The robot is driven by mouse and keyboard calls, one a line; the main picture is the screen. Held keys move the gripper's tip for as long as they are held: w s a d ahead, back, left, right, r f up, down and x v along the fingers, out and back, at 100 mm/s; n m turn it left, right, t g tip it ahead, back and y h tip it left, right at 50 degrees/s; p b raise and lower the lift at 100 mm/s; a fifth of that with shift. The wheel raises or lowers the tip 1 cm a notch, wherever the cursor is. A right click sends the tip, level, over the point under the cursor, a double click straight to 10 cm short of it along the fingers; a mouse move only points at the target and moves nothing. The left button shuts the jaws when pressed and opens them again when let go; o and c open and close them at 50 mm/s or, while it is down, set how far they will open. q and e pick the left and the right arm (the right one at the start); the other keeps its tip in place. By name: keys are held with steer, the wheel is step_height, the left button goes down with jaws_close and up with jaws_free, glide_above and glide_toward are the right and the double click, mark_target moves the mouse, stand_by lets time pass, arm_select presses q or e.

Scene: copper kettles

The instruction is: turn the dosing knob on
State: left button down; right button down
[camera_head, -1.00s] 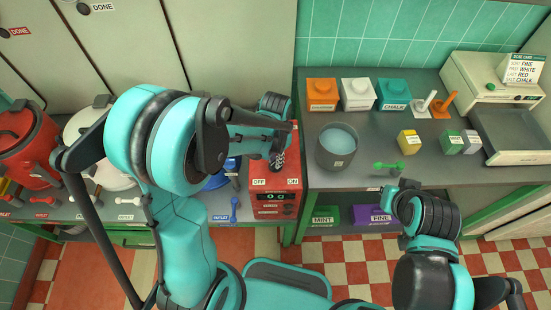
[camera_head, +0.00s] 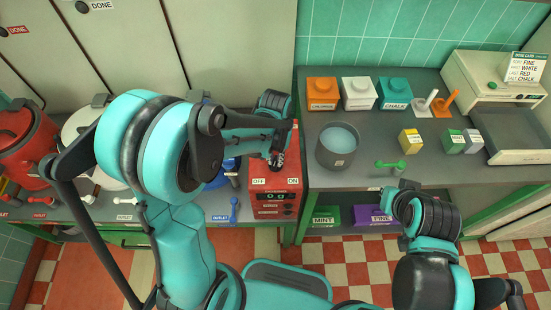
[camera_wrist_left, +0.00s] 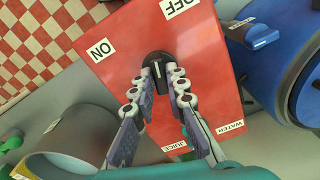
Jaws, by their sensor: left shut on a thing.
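The red dosing box (camera_head: 275,208) stands at the right end of the left counter, with an OFF label (camera_head: 259,181) on the left and an ON label (camera_head: 293,181) on the right of its front edge. My left gripper (camera_head: 277,160) is over the box's top. In the left wrist view, its fingers (camera_wrist_left: 160,85) are shut on the black dosing knob (camera_wrist_left: 156,60), one on each side. A white line shows on the knob between the fingers; I cannot tell which label it marks. My right gripper (camera_head: 404,190) is by the right counter's front edge; its fingers are unclear.
A grey pot (camera_head: 337,148) stands right of the box, with a green dumbbell-shaped piece (camera_head: 390,164) near the counter edge. Blue (camera_wrist_left: 305,75), white and red kettles line the left counter. Orange, white and teal canisters stand at the back right.

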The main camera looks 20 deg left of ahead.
mark_target(276, 161)
arm_select(q)
steer(key=n+b, duration=0.1)
steer(key=n, duration=1.1)
stand_by(0.6)
steer(key=c, duration=1.5)
jaws_free()
steer(key=shift+c, duration=0.2)
step_height(276, 161, up, 12)
